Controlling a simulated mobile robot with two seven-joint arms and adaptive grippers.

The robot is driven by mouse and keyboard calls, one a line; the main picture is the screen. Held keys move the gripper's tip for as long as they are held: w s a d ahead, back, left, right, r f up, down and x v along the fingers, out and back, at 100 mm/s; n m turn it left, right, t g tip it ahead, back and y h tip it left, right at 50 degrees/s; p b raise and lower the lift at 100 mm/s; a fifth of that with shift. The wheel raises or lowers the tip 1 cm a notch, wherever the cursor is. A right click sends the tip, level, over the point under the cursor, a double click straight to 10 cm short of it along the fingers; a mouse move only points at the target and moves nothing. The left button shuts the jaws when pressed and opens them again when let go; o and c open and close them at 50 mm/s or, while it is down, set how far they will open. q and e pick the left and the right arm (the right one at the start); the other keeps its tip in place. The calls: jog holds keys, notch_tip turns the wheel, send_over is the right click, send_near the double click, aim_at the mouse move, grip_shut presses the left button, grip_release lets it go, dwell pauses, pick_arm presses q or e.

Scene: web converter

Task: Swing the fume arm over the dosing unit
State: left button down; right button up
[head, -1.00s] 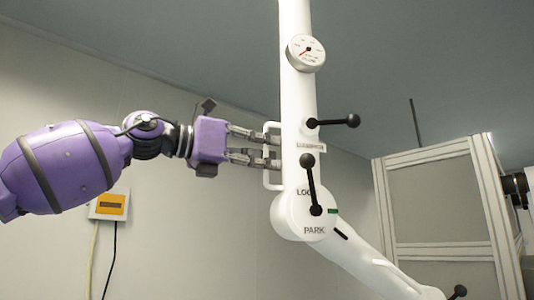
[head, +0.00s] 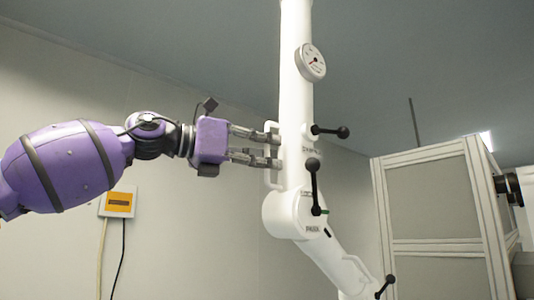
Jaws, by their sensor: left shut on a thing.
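The white fume arm (head: 296,100) hangs down from above in the middle of the head view. A round gauge (head: 312,62) and black-knobbed levers sit on it. Its joint (head: 295,213) bears the word PARK, and the lower section slopes down to the right. A white handle (head: 267,178) stands on its left side. My left gripper (head: 277,147) comes from the left and is shut on this handle. The dosing unit cannot be made out. My right gripper is out of view.
An orange-and-white box (head: 118,201) with cables hangs on the left wall. Open space lies between the fume arm and the cabinet.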

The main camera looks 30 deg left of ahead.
pick_arm(q)
jog(key=shift+d+f, duration=0.15)
jog(key=shift+f, duration=0.15)
jog(key=c, duration=2.1)
grip_release()
jog(key=shift+s+d+r, duration=0.1)
jog(key=shift+s+r, duration=0.05)
jog(key=shift+r, duration=0.1)
jog(key=shift+s+a+r, duration=0.1)
jog(key=shift+s+a, duration=0.25)
jog(key=shift+s, duration=0.1)
jog(key=v, duration=1.1)
